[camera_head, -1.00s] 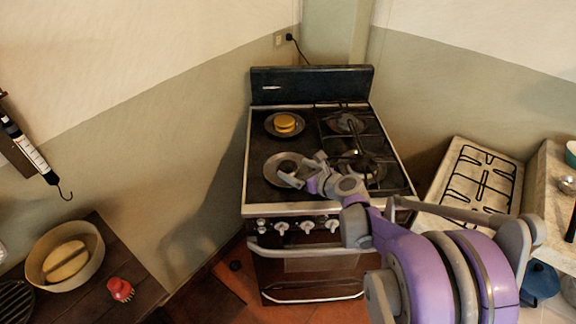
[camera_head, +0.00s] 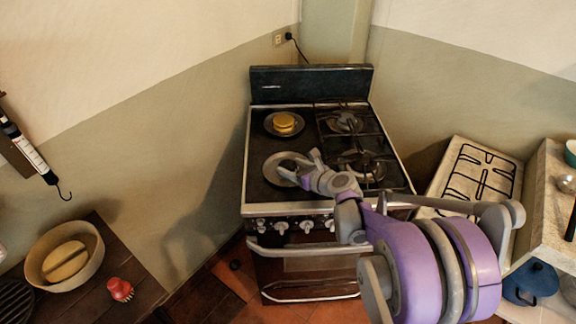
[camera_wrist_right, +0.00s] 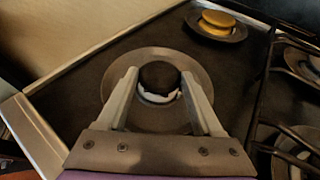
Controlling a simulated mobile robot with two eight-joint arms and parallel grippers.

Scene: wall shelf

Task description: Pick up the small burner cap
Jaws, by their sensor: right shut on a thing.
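The small burner cap (camera_wrist_right: 160,75) is a dark round disc at the front left of the stove top, over a wide round metal plate (camera_wrist_right: 113,98) with a pale ring under it. My right gripper (camera_wrist_right: 159,84) has one finger on each side of the cap and is shut on it. I cannot tell whether the cap is lifted clear of the ring. In the head view my right gripper (camera_head: 294,171) reaches the same front left burner (camera_head: 273,176), and the cap is mostly hidden by the fingers. My left gripper is not in view.
A yellow round thing (camera_head: 284,122) sits on a dark plate at the back left of the stove (camera_head: 256,145). Black grates (camera_head: 350,122) cover the right burners. A bowl (camera_head: 91,250) and red brush (camera_head: 120,289) are at the left.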

